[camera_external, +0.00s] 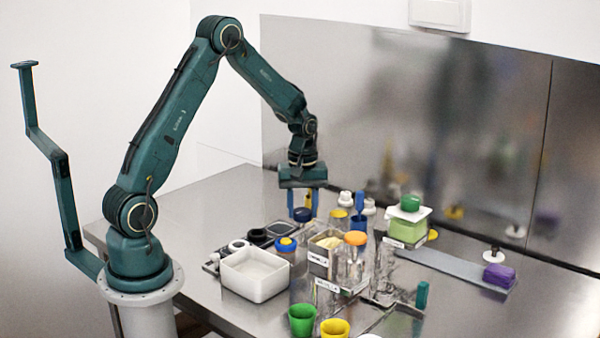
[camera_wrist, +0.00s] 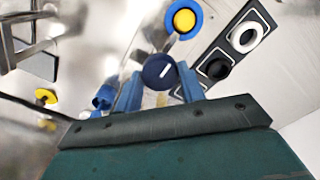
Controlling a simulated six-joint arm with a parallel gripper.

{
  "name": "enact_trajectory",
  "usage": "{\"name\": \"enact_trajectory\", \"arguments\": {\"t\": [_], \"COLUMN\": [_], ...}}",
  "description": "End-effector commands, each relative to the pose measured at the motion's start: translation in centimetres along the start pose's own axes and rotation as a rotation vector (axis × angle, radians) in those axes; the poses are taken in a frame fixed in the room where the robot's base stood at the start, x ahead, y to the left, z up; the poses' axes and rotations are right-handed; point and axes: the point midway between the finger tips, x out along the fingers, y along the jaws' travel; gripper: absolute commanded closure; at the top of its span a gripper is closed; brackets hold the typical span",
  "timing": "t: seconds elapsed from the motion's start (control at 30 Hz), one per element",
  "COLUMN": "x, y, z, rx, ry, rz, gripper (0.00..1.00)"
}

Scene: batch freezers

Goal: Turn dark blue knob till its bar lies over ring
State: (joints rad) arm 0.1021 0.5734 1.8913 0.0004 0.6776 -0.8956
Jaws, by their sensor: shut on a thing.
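The dark blue knob (camera_wrist: 158,73) shows in the wrist view as a round cap with a short white bar, slanted toward the upper right. It stands between the two blue fingers of my gripper (camera_wrist: 159,86), which is shut on it. In the external view the knob (camera_external: 302,214) is low between the fingertips of my gripper (camera_external: 303,208). No ring mark is clear beside the knob.
A blue knob with a yellow top (camera_external: 286,244) stands close by, in front of my gripper. A white bin (camera_external: 254,281) is nearer the camera. Clear containers, cups and an orange-topped jar (camera_external: 355,239) crowd the right. The table's left part is freer.

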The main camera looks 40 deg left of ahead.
Motion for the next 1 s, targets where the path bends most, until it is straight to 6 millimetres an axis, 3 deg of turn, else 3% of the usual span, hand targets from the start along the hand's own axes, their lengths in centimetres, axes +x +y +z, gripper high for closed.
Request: {"name": "enact_trajectory", "arguments": {"t": [0.03, 0.13, 0.63, 1.0], "x": [-0.1, -0.1, -0.7, -5.4], "y": [0.1, 0.1, 0.1, 0.1], "z": [-0.2, -0.1, -0.1, -0.1], "rx": [-0.002, -0.001, 0.001, 0.0], "ry": [0.005, 0.004, 0.002, 0.005], "rz": [0.004, 0.003, 0.002, 0.005], "gripper": [0.59, 0.39, 0.39, 0.39]}}
